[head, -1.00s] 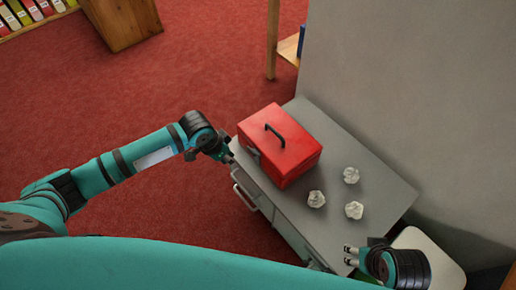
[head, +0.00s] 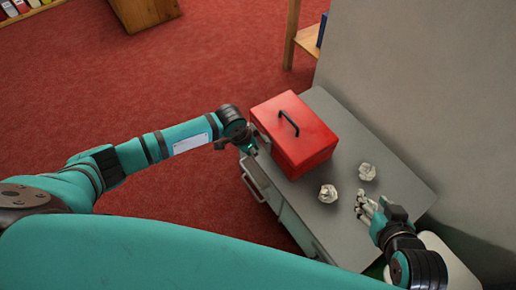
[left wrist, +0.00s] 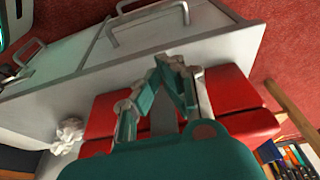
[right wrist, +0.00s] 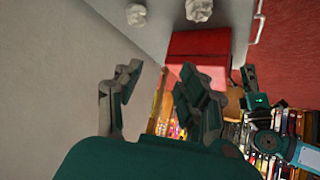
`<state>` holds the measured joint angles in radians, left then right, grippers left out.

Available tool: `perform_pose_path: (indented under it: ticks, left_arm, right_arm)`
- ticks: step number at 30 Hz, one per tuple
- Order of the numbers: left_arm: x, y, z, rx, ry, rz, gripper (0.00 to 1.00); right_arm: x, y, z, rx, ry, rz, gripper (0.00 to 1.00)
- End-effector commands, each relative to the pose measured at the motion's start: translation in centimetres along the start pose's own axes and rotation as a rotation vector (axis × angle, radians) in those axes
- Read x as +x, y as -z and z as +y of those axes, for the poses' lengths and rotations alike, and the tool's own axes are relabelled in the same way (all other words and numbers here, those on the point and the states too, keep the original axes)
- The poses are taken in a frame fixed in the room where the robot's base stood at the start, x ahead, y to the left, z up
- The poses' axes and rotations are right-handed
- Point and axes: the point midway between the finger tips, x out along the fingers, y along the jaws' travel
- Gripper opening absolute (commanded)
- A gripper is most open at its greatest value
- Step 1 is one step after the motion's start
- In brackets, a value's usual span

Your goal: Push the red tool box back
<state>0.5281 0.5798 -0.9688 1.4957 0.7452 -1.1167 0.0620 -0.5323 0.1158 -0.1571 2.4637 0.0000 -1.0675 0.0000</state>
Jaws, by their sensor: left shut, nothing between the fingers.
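The red tool box (head: 300,148) with a black handle stands on the grey cabinet top (head: 393,195), towards its far left end. My left gripper (head: 251,150) is shut and empty beside the box's left side, at the cabinet's front edge. In the left wrist view its fingertips (left wrist: 170,62) meet in front of the red box (left wrist: 232,92); whether they touch it I cannot tell. My right gripper (head: 366,205) is above the cabinet's near right part. In the right wrist view its fingers (right wrist: 160,72) are apart, with the box (right wrist: 198,45) beyond them.
Two crumpled paper balls, one nearer (head: 328,193) and one farther back (head: 367,171), lie right of the box. A grey wall (head: 400,90) rises behind the cabinet. Handles (head: 252,187) stick out at its front. A white seat (head: 452,262) stands at the near right.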

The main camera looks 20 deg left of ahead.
Motion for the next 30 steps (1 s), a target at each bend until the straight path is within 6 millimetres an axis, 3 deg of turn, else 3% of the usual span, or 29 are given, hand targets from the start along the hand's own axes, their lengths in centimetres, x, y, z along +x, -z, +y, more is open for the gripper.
perform_pose_path:
  ticks: [9, 23, 26, 30]
  left_arm:
    - [0.7, 1.9, 0.0, 0.0, 0.001, -0.004, 0.0]
    - [0.8, 2.4, 0.1, -0.001, -0.001, -0.003, 0.0]
    - [1.1, 3.9, 0.1, -0.003, -0.002, 0.001, 0.0]
    - [2.2, 7.6, 0.3, -0.002, -0.004, 0.008, 0.0]
  right_arm:
    - [0.5, 3.8, -0.6, -0.002, 0.012, 0.199, 0.4]
    - [0.4, 4.2, -0.6, -0.002, 0.013, 0.217, 0.4]
    - [0.3, 3.9, -0.5, -0.002, 0.012, 0.197, 0.4]
    - [0.5, 3.6, -0.5, -0.002, 0.011, 0.189, 0.4]
